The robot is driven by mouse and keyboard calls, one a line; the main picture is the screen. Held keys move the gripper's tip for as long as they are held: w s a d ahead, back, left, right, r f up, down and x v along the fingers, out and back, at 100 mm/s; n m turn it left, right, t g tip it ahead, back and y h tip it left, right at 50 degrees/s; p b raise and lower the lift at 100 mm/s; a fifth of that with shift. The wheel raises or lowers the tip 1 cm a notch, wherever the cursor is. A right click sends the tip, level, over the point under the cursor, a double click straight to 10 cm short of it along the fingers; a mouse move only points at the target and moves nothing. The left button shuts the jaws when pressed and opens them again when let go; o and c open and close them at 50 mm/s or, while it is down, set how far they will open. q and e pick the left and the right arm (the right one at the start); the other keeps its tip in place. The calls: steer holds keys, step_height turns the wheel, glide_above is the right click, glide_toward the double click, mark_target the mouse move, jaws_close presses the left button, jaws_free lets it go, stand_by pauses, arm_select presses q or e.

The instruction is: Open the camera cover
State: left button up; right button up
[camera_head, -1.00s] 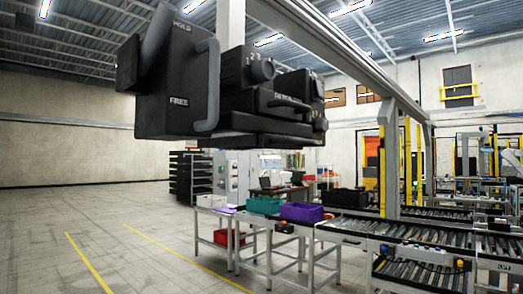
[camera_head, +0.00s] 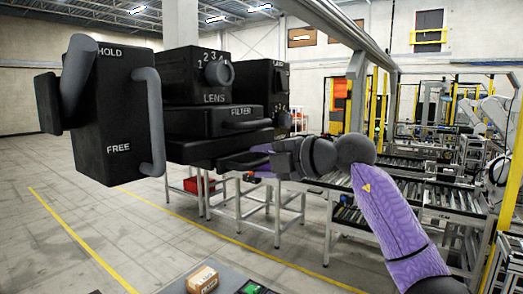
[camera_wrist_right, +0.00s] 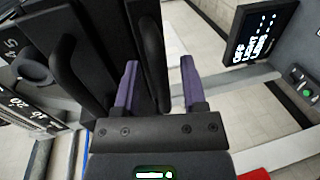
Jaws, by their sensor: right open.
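A black camera unit (camera_head: 115,120) marked HOLD and FREE hangs at the left in the head view, with upright bar handles on its sides. Beside it are a LENS block with a round knob (camera_head: 219,73), a FILTER drawer (camera_head: 215,121) with a handle, and a lower black layer with a bar handle. My right gripper (camera_head: 258,156) is beside this lower layer, under the FILTER handle. In the right wrist view its two purple fingers (camera_wrist_right: 160,88) are open, with a black bar handle (camera_wrist_right: 152,50) between them. Whether they touch it is unclear. My left gripper is not in view.
A second black handle (camera_wrist_right: 75,62) lies left of the fingers in the wrist view, and a dark display panel (camera_wrist_right: 260,34) is at the right. Tables and roller conveyors (camera_head: 440,195) stand behind my right arm. A small cardboard box (camera_head: 202,279) is low in front.

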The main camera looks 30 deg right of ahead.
steer(key=shift+w+f, duration=0.1)
steer(key=shift+c, duration=0.2)
jaws_close()
stand_by(1.2)
